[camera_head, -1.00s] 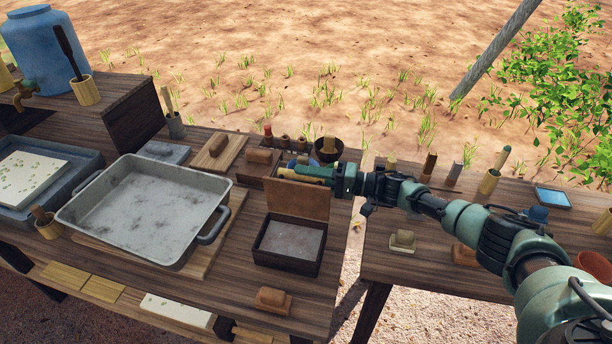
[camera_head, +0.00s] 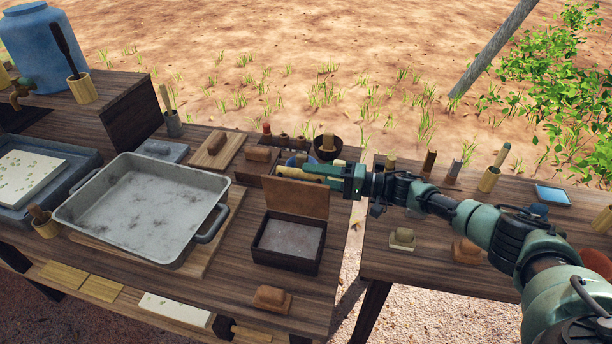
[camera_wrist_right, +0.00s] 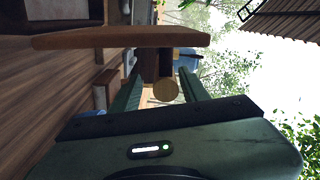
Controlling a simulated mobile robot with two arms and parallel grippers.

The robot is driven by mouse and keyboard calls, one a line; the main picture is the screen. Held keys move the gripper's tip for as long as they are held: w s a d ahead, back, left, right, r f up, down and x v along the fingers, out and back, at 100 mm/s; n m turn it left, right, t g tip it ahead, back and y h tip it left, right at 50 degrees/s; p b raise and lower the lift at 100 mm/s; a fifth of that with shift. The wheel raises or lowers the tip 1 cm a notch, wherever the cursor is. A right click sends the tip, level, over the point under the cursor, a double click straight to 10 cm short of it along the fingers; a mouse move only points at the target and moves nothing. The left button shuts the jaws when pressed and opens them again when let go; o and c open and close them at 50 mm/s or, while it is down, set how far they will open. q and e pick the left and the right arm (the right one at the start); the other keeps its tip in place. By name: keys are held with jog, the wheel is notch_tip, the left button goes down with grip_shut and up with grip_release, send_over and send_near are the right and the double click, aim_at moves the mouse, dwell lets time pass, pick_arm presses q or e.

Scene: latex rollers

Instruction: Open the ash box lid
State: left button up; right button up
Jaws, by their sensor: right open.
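The ash box (camera_head: 289,241) is a dark wooden box with grey ash inside, near the right edge of the left table. Its brown lid (camera_head: 297,198) stands raised at the back edge, and the box is open. My right gripper (camera_head: 285,171) is at the lid's top edge, its fingers pointing left. In the right wrist view the right gripper (camera_wrist_right: 160,80) has its fingers apart, with the lid board (camera_wrist_right: 120,38) beside them and a round wooden end (camera_wrist_right: 166,90) between them. Whether the fingers touch the lid I cannot tell. My left gripper is not in view.
A large grey metal tray (camera_head: 212,226) stands left of the box. A wooden block (camera_head: 271,297) lies in front of it. A dark bowl (camera_head: 328,148) and several small items stand behind the lid. A gap separates the right table (camera_head: 400,268).

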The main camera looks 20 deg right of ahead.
jog(key=b+v, duration=0.1)
jog(key=v, duration=0.4)
jog(key=shift+s+d+f, duration=0.1)
jog(key=shift+d, duration=0.05)
dwell(0.3)
